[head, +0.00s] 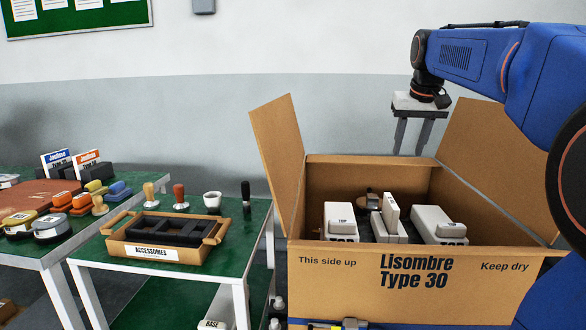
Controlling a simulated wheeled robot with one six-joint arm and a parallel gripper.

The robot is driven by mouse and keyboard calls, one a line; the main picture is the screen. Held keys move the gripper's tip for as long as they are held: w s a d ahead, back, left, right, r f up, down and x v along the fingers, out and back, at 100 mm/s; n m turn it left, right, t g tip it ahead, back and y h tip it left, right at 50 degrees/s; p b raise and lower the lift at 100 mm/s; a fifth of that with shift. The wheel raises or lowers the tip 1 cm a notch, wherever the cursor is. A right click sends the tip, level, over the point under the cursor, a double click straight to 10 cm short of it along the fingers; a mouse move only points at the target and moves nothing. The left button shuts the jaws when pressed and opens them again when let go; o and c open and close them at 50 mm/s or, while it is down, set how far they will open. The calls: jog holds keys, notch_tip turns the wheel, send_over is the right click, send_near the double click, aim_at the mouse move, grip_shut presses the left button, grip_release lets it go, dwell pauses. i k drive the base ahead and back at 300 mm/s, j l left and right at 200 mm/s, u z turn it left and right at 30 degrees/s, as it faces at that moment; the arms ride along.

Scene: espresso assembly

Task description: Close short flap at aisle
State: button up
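The large cardboard carton (330,259) is open at the top, with "Lisombre Type 30" on its front. Its left short flap (281,157) stands up, tilted outward to the left. Its right short flap (497,160) also stands up and leans outward to the right. I cannot tell from the picture which flap is on the aisle side. My gripper (411,144) points down beyond the far rim, between the two flaps and apart from both. Its two fingers are spread with nothing between them. The lower fingertips are near or behind the far rim.
White packed parts (340,217) sit inside the carton. A green table (108,275) at left holds an accessories tray (122,247), tampers and a cup (212,201). Another table (28,251) stands farther left. My blue arm crosses the upper right.

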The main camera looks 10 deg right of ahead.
aim_at(403, 249)
jog(key=k, duration=1)
